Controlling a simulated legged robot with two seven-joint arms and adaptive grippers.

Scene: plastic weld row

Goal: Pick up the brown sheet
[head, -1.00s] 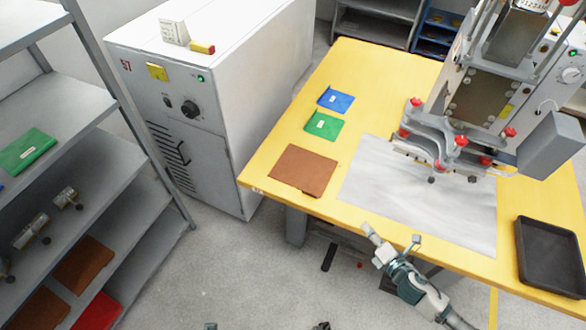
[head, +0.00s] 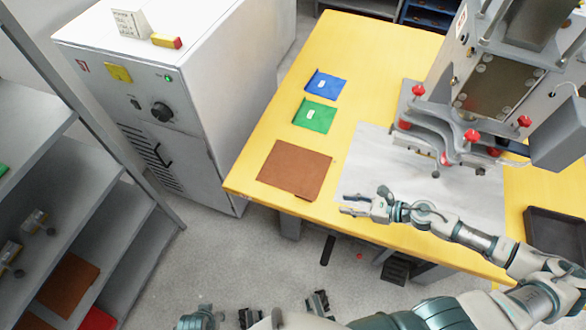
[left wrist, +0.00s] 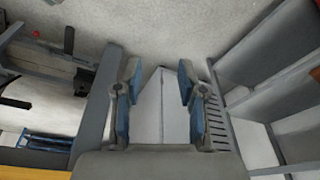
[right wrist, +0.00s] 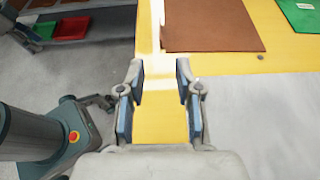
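The brown sheet (head: 295,170) lies flat on the yellow table near its front left corner. It also shows at the top of the right wrist view (right wrist: 212,26). My right gripper (head: 345,204) is open and empty above the front of the table, to the right of the sheet and apart from it. Its two fingers stand apart in the right wrist view (right wrist: 158,78). My left gripper (head: 285,305) is low at the bottom of the head view, off the table. In the left wrist view (left wrist: 158,82) its fingers are apart with nothing between them.
A green sheet (head: 315,116) and a blue sheet (head: 326,85) lie behind the brown one. A pale mat (head: 375,150) sits under the welding press (head: 490,100). A black tray (head: 560,235) is at the right. A white cabinet (head: 215,60) stands left of the yellow table (head: 365,40).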

